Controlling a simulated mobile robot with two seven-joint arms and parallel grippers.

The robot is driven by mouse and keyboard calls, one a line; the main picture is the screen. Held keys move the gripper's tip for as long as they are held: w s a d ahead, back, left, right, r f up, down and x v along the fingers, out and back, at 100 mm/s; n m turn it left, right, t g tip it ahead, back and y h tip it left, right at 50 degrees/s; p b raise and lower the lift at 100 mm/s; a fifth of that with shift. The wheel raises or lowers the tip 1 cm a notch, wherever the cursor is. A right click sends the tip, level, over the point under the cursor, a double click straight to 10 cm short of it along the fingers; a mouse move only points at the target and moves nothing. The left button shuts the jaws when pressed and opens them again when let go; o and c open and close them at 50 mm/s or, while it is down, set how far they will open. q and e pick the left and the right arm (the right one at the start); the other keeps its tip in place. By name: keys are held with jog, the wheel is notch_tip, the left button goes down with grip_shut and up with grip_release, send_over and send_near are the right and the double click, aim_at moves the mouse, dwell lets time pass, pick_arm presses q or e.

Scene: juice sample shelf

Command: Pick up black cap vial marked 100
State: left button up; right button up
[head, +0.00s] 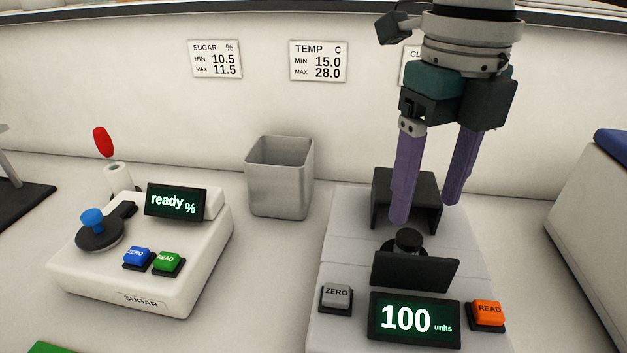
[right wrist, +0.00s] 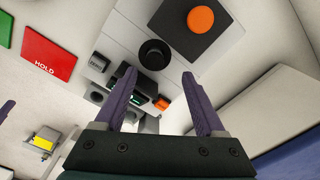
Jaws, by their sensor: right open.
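A black-capped vial (head: 408,240) stands in the white units meter, behind a dark upright plate; its body and any mark are hidden. The meter's display (head: 405,319) reads 100 units. The black cap also appears as a dark round top in the right wrist view (right wrist: 155,54). My right gripper (head: 424,212) is open and empty, its purple fingers pointing down above and just behind the cap. In the right wrist view its fingertips (right wrist: 158,73) are apart with nothing between them. A purple sliver at that view's left edge may be a finger of my left gripper.
A sugar meter (head: 143,285) with a "ready %" display stands at left, a red-topped item (head: 103,142) behind it. A grey open bin (head: 279,190) stands between the meters. A dark hood (head: 405,178) rises behind the vial. A red HOLD pad (right wrist: 48,54) shows in the right wrist view.

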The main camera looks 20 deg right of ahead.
aim_at(409, 236)
jog(key=f, duration=0.4)
jog(key=a+f+p, duration=0.1)
jog(key=f, duration=0.1)
jog(key=shift+w, duration=0.1)
jog(key=shift+c, duration=0.4)
grip_shut()
